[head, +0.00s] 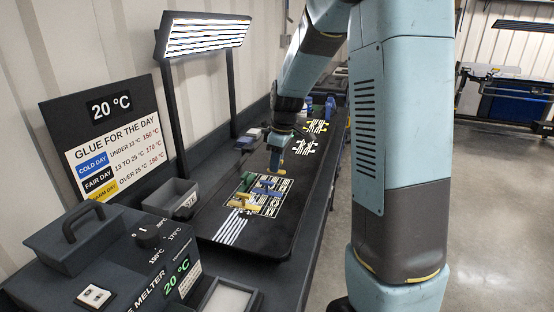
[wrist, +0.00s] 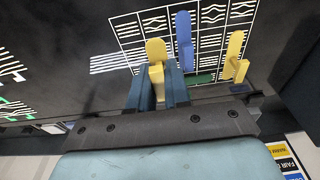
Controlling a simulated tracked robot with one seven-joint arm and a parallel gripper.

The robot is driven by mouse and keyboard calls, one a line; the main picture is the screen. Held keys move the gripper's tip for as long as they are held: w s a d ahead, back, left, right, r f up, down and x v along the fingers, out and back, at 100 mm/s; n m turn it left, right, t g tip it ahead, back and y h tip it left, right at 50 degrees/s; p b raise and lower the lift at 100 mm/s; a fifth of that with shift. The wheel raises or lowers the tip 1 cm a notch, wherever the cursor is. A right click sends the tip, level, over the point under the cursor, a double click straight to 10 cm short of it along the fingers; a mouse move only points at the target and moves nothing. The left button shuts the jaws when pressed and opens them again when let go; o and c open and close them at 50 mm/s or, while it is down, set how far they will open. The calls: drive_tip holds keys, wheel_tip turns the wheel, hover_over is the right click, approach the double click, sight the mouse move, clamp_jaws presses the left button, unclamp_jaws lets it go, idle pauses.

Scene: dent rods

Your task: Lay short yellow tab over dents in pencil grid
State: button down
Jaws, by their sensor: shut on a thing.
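My gripper (wrist: 158,88) is shut on the upright grip of a yellow tab (wrist: 156,52), whose rounded end points up in the wrist view. In the head view my gripper (head: 277,152) is low over the far end of the white-lined grid (head: 270,208), with the held yellow tab (head: 277,170) beneath it. The grid also shows in the wrist view (wrist: 130,28). Another yellow tab (wrist: 235,56), a blue tab (wrist: 184,40) and a green tab (wrist: 201,78) lie on the grid. Whether the held tab touches the panel, I cannot tell.
The grid is on a long black panel (head: 215,220) along the bench. A grey bin (head: 171,197) and a glue melter (head: 140,255) stand at left, below a temperature sign (head: 108,130). A striped lamp (head: 203,35) stands over the bench.

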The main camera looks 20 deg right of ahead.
sight(276, 187)
drive_tip(key=shift+f, duration=2.55)
drive_tip(key=shift+f, duration=0.4)
drive_tip(key=c, duration=1)
unclamp_jaws()
drive_tip(key=r, duration=0.4)
drive_tip(key=d+r, duration=0.1)
drive_tip(key=r, duration=0.4)
drive_tip(key=s+r, duration=0.1)
drive_tip(key=r, duration=0.3)
drive_tip(key=shift+s+d+r, duration=0.1)
drive_tip(key=shift+d+r, duration=0.2)
drive_tip(key=shift+d, duration=0.05)
drive_tip(key=s+r+m+t, duration=0.1)
drive_tip(key=s+r+m, duration=0.1)
drive_tip(key=s, duration=0.7)
drive_tip(key=s+a+r+m+t+h, duration=0.1)
drive_tip(key=s+r+m+t, duration=0.1)
drive_tip(key=s+m, duration=0.3)
drive_tip(key=s+r+m+t, duration=0.1)
drive_tip(key=s+r+m, duration=0.2)
drive_tip(key=s, duration=1)
drive_tip(key=shift+a+m+t, duration=0.2)
drive_tip(key=shift+m+t, duration=0.1)
drive_tip(key=shift+m, duration=0.1)
